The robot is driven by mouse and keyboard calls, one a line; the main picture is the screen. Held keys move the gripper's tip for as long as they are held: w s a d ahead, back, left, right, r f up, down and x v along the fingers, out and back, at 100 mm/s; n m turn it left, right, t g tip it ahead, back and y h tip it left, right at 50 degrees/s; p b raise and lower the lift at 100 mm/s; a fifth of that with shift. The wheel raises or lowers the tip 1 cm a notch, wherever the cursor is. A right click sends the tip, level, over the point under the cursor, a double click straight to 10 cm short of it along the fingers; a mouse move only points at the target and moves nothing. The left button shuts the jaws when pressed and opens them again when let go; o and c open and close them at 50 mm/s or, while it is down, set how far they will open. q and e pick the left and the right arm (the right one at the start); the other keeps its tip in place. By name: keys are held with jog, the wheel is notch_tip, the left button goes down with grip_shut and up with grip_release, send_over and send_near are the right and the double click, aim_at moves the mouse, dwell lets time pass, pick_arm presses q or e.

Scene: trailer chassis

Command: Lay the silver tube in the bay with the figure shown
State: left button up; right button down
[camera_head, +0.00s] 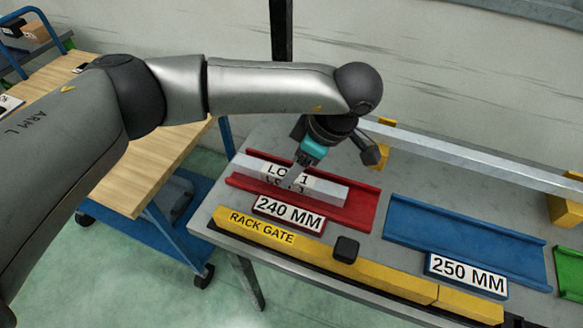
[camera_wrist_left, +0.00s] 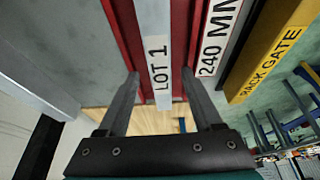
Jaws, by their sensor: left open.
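The silver tube (camera_head: 328,193), labelled LOT 1, lies in the red bay (camera_head: 362,208) whose plate (camera_head: 288,214) reads 240 MM. In the left wrist view the tube (camera_wrist_left: 150,22) runs between the two fingers. My left gripper (camera_head: 291,181) is open at the tube, one finger to each side in the wrist view (camera_wrist_left: 160,74). I cannot tell whether the fingers touch it. The gripper partly covers the tube's label in the head view. The blue bay (camera_head: 455,232) to the right is empty, and its plate (camera_head: 467,273) reads 250 MM. My right gripper is not in view.
A yellow rack gate (camera_head: 320,258) runs along the table's front edge, with a small black block (camera_head: 345,248) on it. A pale rail (camera_head: 470,158) on yellow supports stands behind the bays. A green bay (camera_head: 570,270) is cut off at right.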

pick_arm(q)
jog(key=v, duration=1)
